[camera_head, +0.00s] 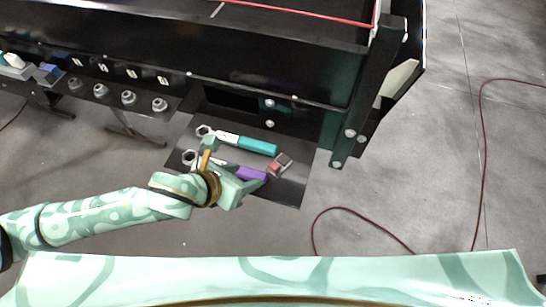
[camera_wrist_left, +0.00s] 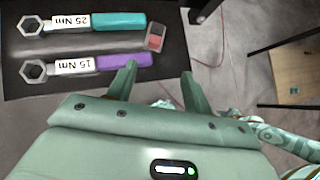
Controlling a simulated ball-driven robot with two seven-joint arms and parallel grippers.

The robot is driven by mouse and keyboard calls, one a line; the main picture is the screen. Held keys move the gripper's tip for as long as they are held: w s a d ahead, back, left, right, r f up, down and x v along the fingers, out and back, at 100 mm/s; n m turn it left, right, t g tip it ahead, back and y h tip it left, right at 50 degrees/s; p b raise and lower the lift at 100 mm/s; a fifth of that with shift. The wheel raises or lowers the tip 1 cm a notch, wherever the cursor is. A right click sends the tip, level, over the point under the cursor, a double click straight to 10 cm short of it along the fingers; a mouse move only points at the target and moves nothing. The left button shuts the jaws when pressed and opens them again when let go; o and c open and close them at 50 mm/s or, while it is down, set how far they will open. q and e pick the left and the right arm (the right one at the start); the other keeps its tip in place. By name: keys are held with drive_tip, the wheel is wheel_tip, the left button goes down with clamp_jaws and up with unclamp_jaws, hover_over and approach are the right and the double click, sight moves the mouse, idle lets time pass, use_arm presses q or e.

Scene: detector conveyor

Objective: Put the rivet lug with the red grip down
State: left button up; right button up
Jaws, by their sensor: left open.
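A small block with a red part and grey ends, which I take for the rivet lug with the red grip (camera_head: 281,165), lies on the right part of the dark mat (camera_head: 291,193). In the left wrist view the lug (camera_wrist_left: 155,37) lies beyond the fingertips, just right of the teal wrench's handle end. My left gripper (camera_head: 258,184) is over the mat's near edge, close to the lug and apart from it. In the left wrist view the gripper (camera_wrist_left: 159,70) has its two fingers spread, with nothing between them. My right gripper is not in view.
A teal-handled wrench (camera_head: 258,146) marked 25 Nm and a purple-handled wrench (camera_head: 250,174) marked 15 Nm lie on the mat. The dark conveyor frame (camera_head: 270,75) stands behind it. Several grey knobs (camera_head: 128,97) sit at left. A red cable (camera_head: 365,217) crosses the floor.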

use_arm(q)
drive_tip(key=m, duration=0.1)
drive_tip(key=b, duration=0.1)
approach(275, 165)
drive_tip(key=x, duration=0.3)
drive_tip(key=shift+s+f, duration=0.1)
drive_tip(key=shift+s, duration=0.1)
drive_tip(key=x, duration=0.6)
drive_tip(key=shift+w+b, duration=0.15)
drive_tip(key=shift+b, duration=0.2)
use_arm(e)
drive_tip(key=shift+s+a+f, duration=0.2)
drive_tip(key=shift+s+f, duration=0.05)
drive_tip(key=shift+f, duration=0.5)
use_arm(q)
drive_tip(key=shift+c, duration=0.3)
clamp_jaws()
